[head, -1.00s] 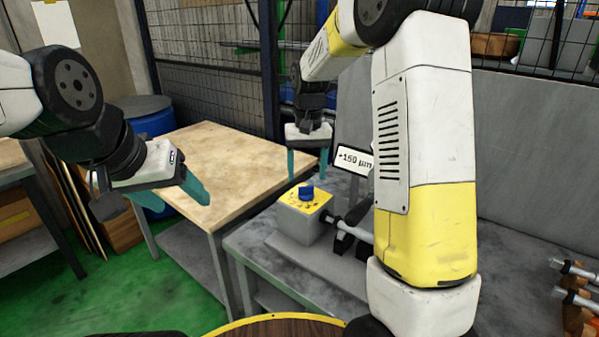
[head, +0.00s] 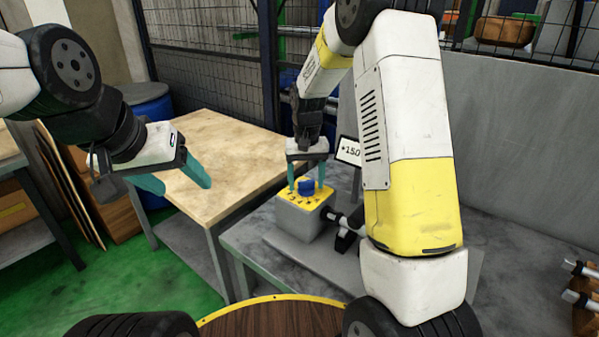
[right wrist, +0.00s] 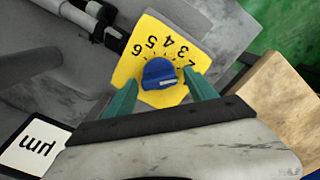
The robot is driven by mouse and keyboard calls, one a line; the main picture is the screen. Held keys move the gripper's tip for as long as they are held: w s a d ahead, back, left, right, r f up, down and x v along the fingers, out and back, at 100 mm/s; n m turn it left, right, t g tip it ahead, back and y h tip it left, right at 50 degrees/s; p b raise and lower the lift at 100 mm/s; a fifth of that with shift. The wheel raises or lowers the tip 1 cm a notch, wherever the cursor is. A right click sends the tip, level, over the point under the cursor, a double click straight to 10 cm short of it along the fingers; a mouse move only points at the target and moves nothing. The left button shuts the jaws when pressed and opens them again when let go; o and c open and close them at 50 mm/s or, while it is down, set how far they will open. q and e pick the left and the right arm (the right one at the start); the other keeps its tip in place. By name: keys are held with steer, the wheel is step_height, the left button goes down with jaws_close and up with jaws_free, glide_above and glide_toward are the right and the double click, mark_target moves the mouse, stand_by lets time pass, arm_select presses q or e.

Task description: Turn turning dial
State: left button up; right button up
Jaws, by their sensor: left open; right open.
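The turning dial is a blue knob (head: 306,186) on a yellow numbered plate (head: 318,198) atop a grey box (head: 296,218). In the right wrist view the blue knob (right wrist: 159,74) sits on the yellow plate (right wrist: 150,40), with the numbers 3 to 6 readable and a light pointer mark toward the right. My right gripper (head: 306,183) is open, its teal fingers on either side of the knob; the right wrist view shows them (right wrist: 162,95) apart, with gaps to the knob. My left gripper (head: 180,180) is open and empty over the wooden table.
A dark clamp with a metal rod (head: 345,228) is right of the box. The wooden table (head: 225,150) is bare. A wire fence (head: 205,60) stands behind.

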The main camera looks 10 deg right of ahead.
steer(key=c, duration=1.3)
steer(key=shift+n, duration=0.3)
steer(key=shift+a+n, duration=0.15)
steer(key=shift+n, duration=2.45)
steer(key=o, duration=1.3)
